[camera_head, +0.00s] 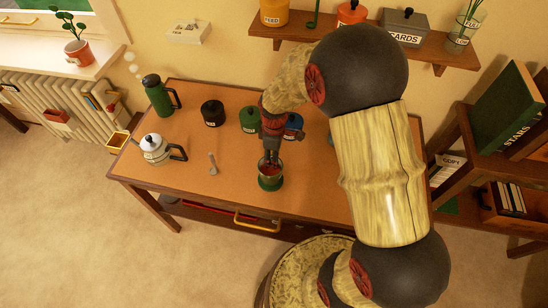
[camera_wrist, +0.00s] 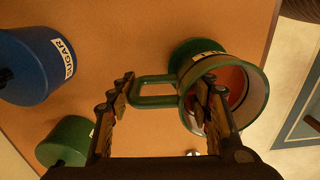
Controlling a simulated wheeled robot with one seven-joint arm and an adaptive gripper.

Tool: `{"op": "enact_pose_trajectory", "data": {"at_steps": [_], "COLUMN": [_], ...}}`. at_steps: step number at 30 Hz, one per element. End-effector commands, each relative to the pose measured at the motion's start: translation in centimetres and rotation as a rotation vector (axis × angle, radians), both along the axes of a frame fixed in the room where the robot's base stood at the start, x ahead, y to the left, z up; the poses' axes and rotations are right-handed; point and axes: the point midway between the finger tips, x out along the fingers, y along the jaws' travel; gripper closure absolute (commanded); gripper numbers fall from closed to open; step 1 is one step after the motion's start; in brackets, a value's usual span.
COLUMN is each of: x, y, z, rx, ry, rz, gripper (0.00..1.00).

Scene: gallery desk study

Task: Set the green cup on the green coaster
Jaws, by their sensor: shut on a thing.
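The green cup (camera_head: 271,173) is near the desk's front edge in the head view, directly below my gripper (camera_head: 270,160). It fills the right middle of the wrist view (camera_wrist: 258,97), its open mouth toward the camera and its handle pointing left. My gripper (camera_wrist: 165,92) is shut on the cup, one finger by the handle and the other overlapping the mouth.
Behind my gripper stand a blue sugar canister (camera_head: 294,126), a green canister (camera_head: 250,119) and a black canister (camera_head: 212,113). A green pot (camera_head: 157,97) and a white kettle (camera_head: 155,148) stand on the left.

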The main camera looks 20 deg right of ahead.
Motion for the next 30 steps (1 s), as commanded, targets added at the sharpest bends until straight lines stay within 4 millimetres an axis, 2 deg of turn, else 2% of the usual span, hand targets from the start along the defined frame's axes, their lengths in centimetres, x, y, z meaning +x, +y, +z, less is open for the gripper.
{"op": "enact_pose_trajectory", "data": {"at_steps": [11, 12, 22, 30], "x": [0.02, 0.03, 0.0, -0.03], "y": [0.0, -0.01, 0.0, 0.0], "z": [-0.72, -0.65, -0.64, -0.67], "rx": [0.0, 0.0, 0.0, 0.001], "ry": [0.0, 0.0, 0.0, 0.001], "rz": [0.0, 0.0, 0.0, 0.0], "gripper": [0.9, 0.48, 0.29, 0.29]}}
